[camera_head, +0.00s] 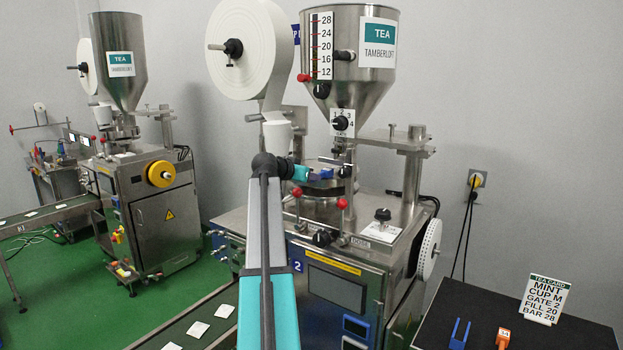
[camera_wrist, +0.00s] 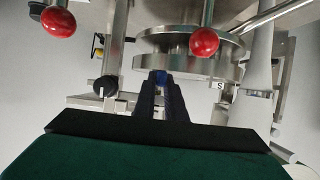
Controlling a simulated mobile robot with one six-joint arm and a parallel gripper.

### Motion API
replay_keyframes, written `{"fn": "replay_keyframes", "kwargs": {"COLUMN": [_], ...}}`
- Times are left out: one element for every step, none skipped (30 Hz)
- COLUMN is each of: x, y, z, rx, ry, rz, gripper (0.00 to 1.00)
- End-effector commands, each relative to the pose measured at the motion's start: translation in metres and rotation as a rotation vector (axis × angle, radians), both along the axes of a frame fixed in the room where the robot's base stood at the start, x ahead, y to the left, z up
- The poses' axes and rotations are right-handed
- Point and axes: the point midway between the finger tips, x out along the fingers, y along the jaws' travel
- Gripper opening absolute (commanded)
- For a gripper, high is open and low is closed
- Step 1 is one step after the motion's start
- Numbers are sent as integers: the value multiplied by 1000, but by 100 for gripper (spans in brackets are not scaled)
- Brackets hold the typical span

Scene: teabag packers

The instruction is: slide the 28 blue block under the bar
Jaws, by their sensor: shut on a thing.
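My gripper (camera_head: 312,174) is shut on a small blue block (camera_head: 326,173) beside the round metal plates under the hopper of the near machine. In the wrist view, the dark fingers of my gripper (camera_wrist: 161,92) close on the blue block (camera_wrist: 161,77), which is mostly hidden between them. Its number cannot be read. The block appears just in front of the round metal plate (camera_wrist: 190,65); I cannot tell whether they touch. A metal crossbar (camera_head: 400,144) sits on posts at the right of the machine; I cannot tell if it is the task's bar.
Red-knobbed levers (camera_head: 342,204) stand close to my gripper; a red knob (camera_wrist: 205,42) shows large in the wrist view. A dark table (camera_head: 580,338) holds a blue forked piece (camera_head: 460,333), an orange piece (camera_head: 503,337) and a tea card (camera_head: 541,300) reading BAR 28.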

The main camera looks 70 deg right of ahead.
Motion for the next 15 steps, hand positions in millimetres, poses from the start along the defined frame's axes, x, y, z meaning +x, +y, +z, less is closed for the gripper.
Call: {"fn": "replay_keyframes", "kwargs": {"x": [0,0,0,0,0,0,0,0,0,0,0,0,0,0,0], "y": [0,0,0,0,0,0,0,0,0,0,0,0,0,0,0], "z": [0,0,0,0,0,0,0,0,0,0,0,0,0,0,0], "rx": [-1,-1,-1,0,0,0,0,0,0,0,0,0,0,0,0], "ry": [0,0,0,0,0,0,0,0,0,0,0,0,0,0,0], "rz": [0,0,0,0,0,0,0,0,0,0,0,0,0,0,0], "gripper": [0,0,14,19,24,31,32,32,32,32,32,32,32,32,32]}}
